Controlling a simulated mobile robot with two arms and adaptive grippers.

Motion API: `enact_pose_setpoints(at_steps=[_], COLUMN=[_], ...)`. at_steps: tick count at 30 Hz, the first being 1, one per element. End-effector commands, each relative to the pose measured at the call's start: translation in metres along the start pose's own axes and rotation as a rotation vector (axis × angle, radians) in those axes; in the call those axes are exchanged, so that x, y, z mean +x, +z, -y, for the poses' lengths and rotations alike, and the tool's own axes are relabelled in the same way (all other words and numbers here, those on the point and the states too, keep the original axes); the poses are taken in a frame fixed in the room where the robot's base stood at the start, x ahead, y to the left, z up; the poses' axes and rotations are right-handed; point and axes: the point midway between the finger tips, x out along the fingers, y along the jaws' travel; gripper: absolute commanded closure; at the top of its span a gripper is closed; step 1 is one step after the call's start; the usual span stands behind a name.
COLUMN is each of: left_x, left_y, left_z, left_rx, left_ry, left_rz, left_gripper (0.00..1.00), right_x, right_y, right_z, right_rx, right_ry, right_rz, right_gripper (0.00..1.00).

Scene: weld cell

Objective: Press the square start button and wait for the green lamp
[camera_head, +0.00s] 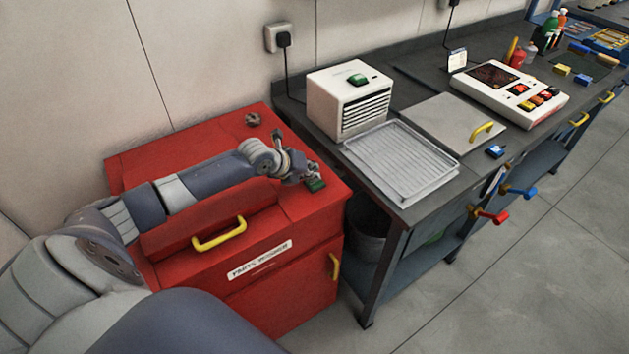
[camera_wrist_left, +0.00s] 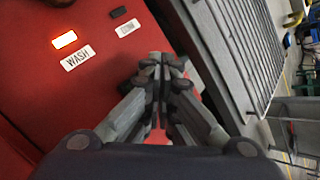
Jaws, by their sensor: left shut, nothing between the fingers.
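The red parts washer (camera_head: 300,215) stands left of the bench. A small green square button (camera_head: 316,185) sits near its front right corner. My left gripper (camera_head: 312,172) is right at this button, fingers pointing down; whether they touch it I cannot tell. In the left wrist view the gripper (camera_wrist_left: 161,66) is shut and empty, and its fingers hide the button. An orange-lit lamp (camera_wrist_left: 64,39) shows beside a "WASH" label (camera_wrist_left: 76,54). A dark, unlit lamp (camera_wrist_left: 118,12) sits beside a second label (camera_wrist_left: 127,29), too blurred to read surely. My right gripper is out of view.
A yellow handle (camera_head: 219,234) is on the washer's front lid and a dark knob (camera_head: 252,119) on its top. A wire-like tray (camera_head: 398,160) and a white box (camera_head: 349,99) with a green top button stand on the bench close by. Open floor lies in front.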

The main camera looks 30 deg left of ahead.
Motion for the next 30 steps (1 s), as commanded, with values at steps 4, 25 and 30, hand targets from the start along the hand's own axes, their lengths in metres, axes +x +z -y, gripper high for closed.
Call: enact_pose_setpoints(at_steps=[4,25,30], left_x=[0.002,-0.01,-0.011], left_y=[-0.002,0.007,0.008], left_z=[-0.002,0.007,0.008], left_rx=[0.0,0.0,0.0], left_ry=[0.001,0.001,0.001], left_rz=[-0.002,-0.001,-0.001], left_gripper=[1.0,1.0,1.0], right_x=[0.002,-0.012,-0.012], right_y=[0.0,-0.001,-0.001], right_z=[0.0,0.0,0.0], right_rx=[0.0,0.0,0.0], right_ry=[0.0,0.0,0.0], right_rz=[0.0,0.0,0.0], right_gripper=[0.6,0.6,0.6])
